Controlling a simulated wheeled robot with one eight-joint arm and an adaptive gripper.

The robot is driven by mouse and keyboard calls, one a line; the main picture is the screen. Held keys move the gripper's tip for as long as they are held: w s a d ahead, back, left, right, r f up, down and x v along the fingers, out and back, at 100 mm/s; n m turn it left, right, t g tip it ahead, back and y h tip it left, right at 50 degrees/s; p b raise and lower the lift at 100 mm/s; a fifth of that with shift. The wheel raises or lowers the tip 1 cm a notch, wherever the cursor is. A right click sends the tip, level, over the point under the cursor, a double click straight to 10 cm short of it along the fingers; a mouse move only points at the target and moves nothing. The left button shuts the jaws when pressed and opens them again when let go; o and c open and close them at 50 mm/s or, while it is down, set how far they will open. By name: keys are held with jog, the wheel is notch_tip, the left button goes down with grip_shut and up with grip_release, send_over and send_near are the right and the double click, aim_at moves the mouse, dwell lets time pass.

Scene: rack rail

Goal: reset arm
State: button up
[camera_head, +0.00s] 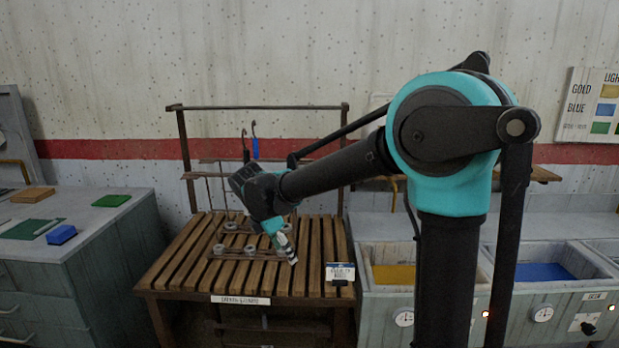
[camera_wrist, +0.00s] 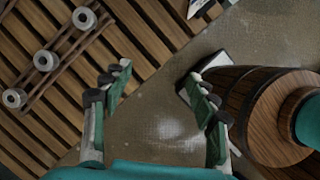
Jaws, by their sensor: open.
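My arm reaches out over the slatted wooden table (camera_head: 180,275), and my gripper (camera_head: 290,250) points down and to the right above its slats. The wrist view shows my gripper (camera_wrist: 158,82) open. Its two green and grey fingers stand well apart with nothing between them. Below the gap between the fingers is bare brownish floor (camera_wrist: 165,120), beside the table edge.
Grey rings (camera_head: 250,250) sit on a rack on the table; they also show in the wrist view (camera_wrist: 46,60). A small label stand (camera_head: 340,271) is at the table's right front. A counter with a yellow bin (camera_head: 394,275) and blue bin (camera_head: 543,272) stands right. A cabinet (camera_head: 100,245) stands left.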

jog(key=s+d+f+m+y, duration=0.1)
jog(key=s+d+f+m, duration=0.2)
jog(key=d+m, duration=0.45)
jog(key=s+d+f+m+y, duration=0.1)
jog(key=s+d+f+m, duration=0.3)
jog(key=d, duration=0.6)
jog(key=s+d+f+m+t+y, duration=0.1)
jog(key=s+d+f+m, duration=0.5)
jog(key=m, duration=0.7)
jog(key=s+d, duration=0.2)
jog(key=s, duration=0.1)
jog(key=shift+d, duration=0.4)
jog(key=shift+w+m, duration=0.1)
jog(key=shift+m, duration=0.15)
